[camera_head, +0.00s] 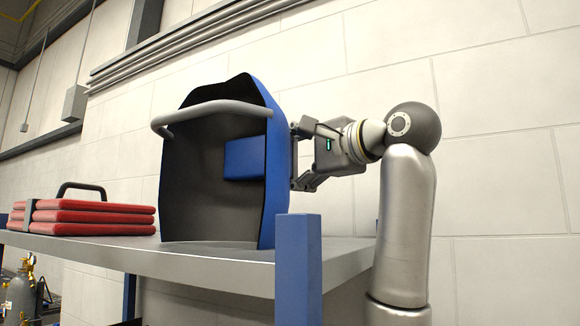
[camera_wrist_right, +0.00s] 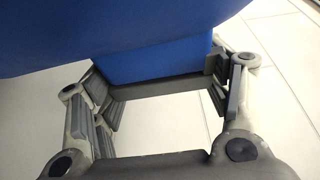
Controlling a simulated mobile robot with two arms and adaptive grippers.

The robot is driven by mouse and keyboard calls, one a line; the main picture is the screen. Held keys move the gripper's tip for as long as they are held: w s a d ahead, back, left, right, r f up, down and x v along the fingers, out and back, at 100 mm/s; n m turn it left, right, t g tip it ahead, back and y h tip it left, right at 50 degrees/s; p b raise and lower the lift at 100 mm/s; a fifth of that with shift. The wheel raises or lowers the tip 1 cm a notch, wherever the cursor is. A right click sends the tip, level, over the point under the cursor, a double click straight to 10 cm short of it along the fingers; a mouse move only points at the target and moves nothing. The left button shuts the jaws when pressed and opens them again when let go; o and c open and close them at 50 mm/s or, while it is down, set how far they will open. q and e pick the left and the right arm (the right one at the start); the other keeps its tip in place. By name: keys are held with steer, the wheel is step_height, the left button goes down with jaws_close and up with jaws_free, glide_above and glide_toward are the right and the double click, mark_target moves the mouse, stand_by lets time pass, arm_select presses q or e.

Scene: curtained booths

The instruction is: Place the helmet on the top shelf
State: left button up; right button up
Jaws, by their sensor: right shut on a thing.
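The helmet (camera_head: 266,95), a welding-mask shape with a blue outer shell, dark inside and grey curved head bar, is upright above the grey shelf board (camera_head: 225,265). Its lower edge is at the board's surface; I cannot tell whether it fully rests there. My right gripper (camera_head: 296,155) comes from the right and is shut on the helmet's blue front part. In the right wrist view, the blue helmet (camera_wrist_right: 110,30) fills the top and its protruding block lies between the fingers of my right gripper (camera_wrist_right: 160,85). My left gripper is not in view.
A stack of red cases (camera_head: 95,217) with a dark handle sits on the shelf to the left of the helmet. A blue shelf post (camera_head: 298,270) rises at the front right corner. A pale block wall (camera_head: 490,130) stands behind. A grey cylinder (camera_head: 20,298) is at lower left.

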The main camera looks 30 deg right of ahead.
steer(key=shift+s+r, duration=0.1)
steer(key=shift+s, duration=0.3)
steer(key=o, duration=1.2)
steer(key=shift+w+f, duration=0.2)
steer(key=shift+w, duration=0.05)
steer(key=shift+o, duration=1.1)
steer(key=shift+w, duration=0.1)
steer(key=shift+o, duration=0.3)
steer(key=shift+s+r, duration=0.2)
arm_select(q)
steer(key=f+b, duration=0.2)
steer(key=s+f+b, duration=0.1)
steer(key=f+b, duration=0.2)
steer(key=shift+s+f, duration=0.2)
arm_select(e)
steer(key=v, duration=1.1)
steer(key=shift+s, duration=0.4)
